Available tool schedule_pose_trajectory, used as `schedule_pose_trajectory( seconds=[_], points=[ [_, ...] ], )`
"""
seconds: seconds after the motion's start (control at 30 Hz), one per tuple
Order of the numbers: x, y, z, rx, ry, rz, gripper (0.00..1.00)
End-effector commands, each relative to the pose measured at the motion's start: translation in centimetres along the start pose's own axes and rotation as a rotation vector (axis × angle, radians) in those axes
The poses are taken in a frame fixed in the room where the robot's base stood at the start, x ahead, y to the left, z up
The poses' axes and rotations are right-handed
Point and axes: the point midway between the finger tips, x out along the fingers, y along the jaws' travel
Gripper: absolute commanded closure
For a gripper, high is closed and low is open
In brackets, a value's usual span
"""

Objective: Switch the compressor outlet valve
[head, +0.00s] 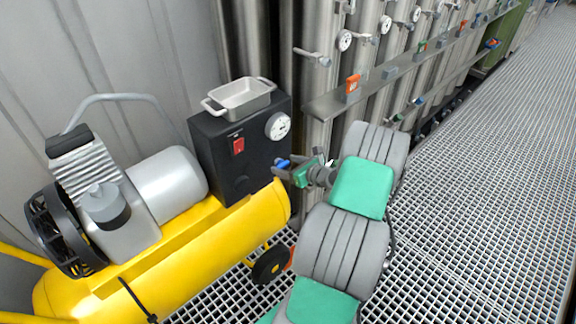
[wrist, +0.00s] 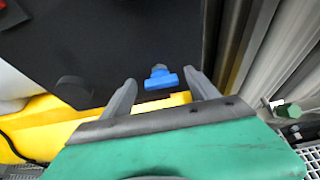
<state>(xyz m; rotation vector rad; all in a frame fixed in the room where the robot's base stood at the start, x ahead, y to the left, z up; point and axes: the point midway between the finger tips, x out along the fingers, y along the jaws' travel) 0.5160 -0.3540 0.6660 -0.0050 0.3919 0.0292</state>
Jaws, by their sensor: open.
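The compressor has a yellow tank (head: 190,262) and a black control box (head: 236,150). Its outlet valve has a blue handle (head: 282,164) at the box's lower right side. In the wrist view the blue valve handle (wrist: 161,78) sits ahead of my gripper (wrist: 160,88), between the two grey fingers and nearer the right one. My gripper (head: 296,172) is open and empty, close to the handle in the head view. I cannot tell whether a finger touches the handle.
A grey tray (head: 240,98) rests on top of the control box, beside a gauge (head: 277,126) and a red switch (head: 238,146). Steel vessels (head: 330,75) and a shelf (head: 400,70) with small valves stand behind. The grated floor (head: 490,190) at right is clear.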

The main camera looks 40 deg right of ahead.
Motion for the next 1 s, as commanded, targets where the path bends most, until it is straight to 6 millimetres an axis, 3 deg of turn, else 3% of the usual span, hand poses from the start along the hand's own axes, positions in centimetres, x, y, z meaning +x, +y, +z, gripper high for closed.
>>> schedule_pose_trajectory(
  seconds=[0.77,1.0],
  points=[
    [-0.12,-0.1,-0.03,0.0,0.001,-0.002,0.91],
    [-0.17,-0.21,-0.01,-0.011,0.001,-0.008,0.93]
  ],
)
